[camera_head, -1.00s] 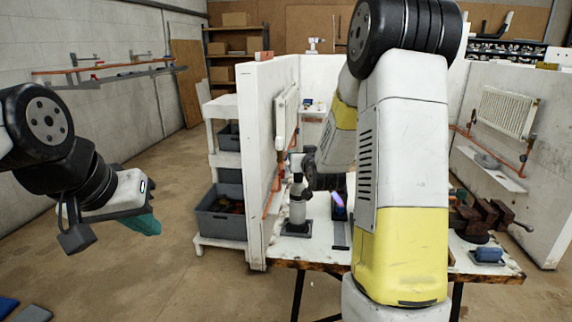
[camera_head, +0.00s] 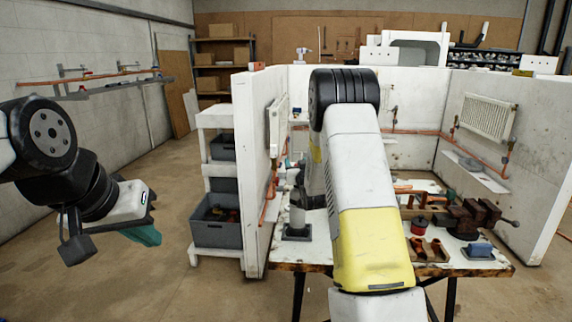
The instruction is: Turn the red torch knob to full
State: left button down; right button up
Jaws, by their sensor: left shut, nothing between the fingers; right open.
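The torch (camera_head: 297,219), a pale upright cylinder, stands on a dark base on the bench, left of my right arm. Its top is crowded by my wrist, and I cannot make out the red knob. My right arm fills the middle of the view, with its wrist reaching down behind it by the torch's top. Of my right gripper (camera_head: 288,163) only a small teal part shows there, open; whether it touches the torch is hidden. My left gripper (camera_head: 143,236), with teal fingers, is shut and empty over the floor at the left, far from the torch.
The bench (camera_head: 310,256) stands between white partition walls. On its right are a rusty vise (camera_head: 472,216), a blue item (camera_head: 480,250), a red spool (camera_head: 418,225) and copper pipes. A white shelf with grey bins (camera_head: 216,228) stands left of the partition (camera_head: 251,170).

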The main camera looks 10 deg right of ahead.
jog(key=shift+w, duration=0.15)
grip_shut()
jog(key=shift+n+y, duration=0.3)
jog(key=shift+y, duration=0.2)
jog(key=n+y, duration=0.1)
jog(key=y, duration=0.1)
jog(key=shift+a+n+y, duration=0.1)
jog(key=shift+n+y, duration=0.2)
jog(key=shift+s+a+n+g+y, duration=0.3)
jog(key=shift+a+n+g+y, duration=0.1)
jog(key=shift+n+g+y, duration=1.7)
jog(key=shift+s+a+n+g+y, duration=0.3)
jog(key=shift+a+n+g+y, duration=0.15)
jog(key=shift+n+g+y, duration=1.6)
jog(key=shift+s+a+n+g+y, duration=0.35)
jog(key=shift+n+g+y, duration=1.2)
jog(key=shift+y, duration=1)
jog(key=shift+a, duration=0.1)
